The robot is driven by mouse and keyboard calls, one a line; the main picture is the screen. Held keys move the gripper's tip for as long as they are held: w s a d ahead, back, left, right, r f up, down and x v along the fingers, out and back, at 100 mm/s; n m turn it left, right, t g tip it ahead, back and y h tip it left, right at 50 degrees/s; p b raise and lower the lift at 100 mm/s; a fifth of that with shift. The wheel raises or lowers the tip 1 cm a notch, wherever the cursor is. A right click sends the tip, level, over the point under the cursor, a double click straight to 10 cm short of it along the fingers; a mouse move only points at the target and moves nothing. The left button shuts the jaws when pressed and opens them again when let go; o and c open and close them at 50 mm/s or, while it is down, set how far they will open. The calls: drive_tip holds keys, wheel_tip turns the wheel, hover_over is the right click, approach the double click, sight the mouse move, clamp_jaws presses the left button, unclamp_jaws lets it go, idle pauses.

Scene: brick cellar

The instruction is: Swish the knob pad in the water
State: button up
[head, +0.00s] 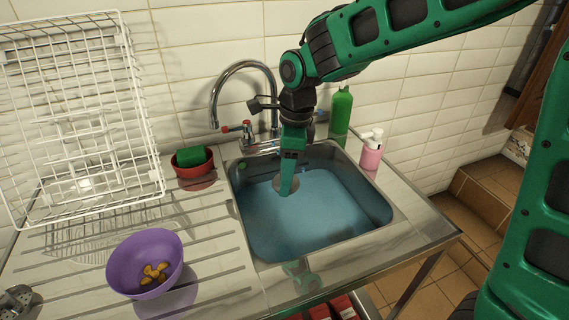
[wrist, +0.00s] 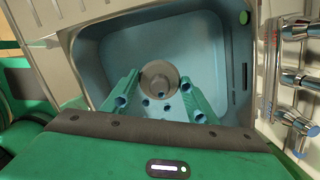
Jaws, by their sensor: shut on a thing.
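The knob pad (wrist: 158,74), a round grey disc with a knob in its middle, is in the sink between and just past my fingertips. In the head view the knob pad (head: 279,186) is partly hidden by my gripper (head: 287,191), which reaches down into the sink. My gripper (wrist: 160,84) is shut on the knob pad, with one green finger on each side of it. The water (head: 320,206) is blue and fills the lower part of the steel sink (head: 381,212). The pad is at or near the water surface; I cannot tell how deep.
A chrome tap (head: 243,70) stands behind the sink. A green bottle (head: 341,112) and pink soap dispenser (head: 371,155) stand right of it. A red bowl (head: 196,178) with a green sponge (head: 191,156), a purple bowl (head: 125,262) and a wire rack (head: 143,120) are left.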

hover_over(286, 235)
drive_tip(key=shift+f, duration=8.55)
drive_tip(key=shift+w+d, duration=0.35)
drive_tip(key=shift+d, duration=0.75)
drive_tip(key=shift+w+d, duration=0.3)
drive_tip(key=shift+d, duration=0.85)
drive_tip(key=shift+w+d, duration=0.35)
drive_tip(key=shift+d, duration=0.75)
drive_tip(key=shift+a, duration=0.1)
drive_tip(key=shift+s+a, duration=0.3)
drive_tip(key=shift+a, duration=0.8)
drive_tip(key=shift+s+a, duration=0.35)
drive_tip(key=shift+a, duration=0.75)
drive_tip(key=shift+s+a, duration=0.3)
drive_tip(key=shift+a, duration=0.8)
drive_tip(key=shift+w+d, duration=0.3)
drive_tip(key=shift+d, duration=0.85)
drive_tip(key=shift+w+d, duration=0.35)
drive_tip(key=shift+d, duration=0.75)
drive_tip(key=shift+w+d, duration=0.3)
drive_tip(key=shift+d, duration=0.85)
drive_tip(key=shift+a, duration=0.1)
drive_tip(key=shift+s+a, duration=0.3)
drive_tip(key=shift+a, duration=0.8)
drive_tip(key=shift+s+a, duration=0.35)
drive_tip(key=shift+a, duration=0.75)
drive_tip(key=shift+s+a, duration=0.3)
drive_tip(key=shift+a, duration=0.8)
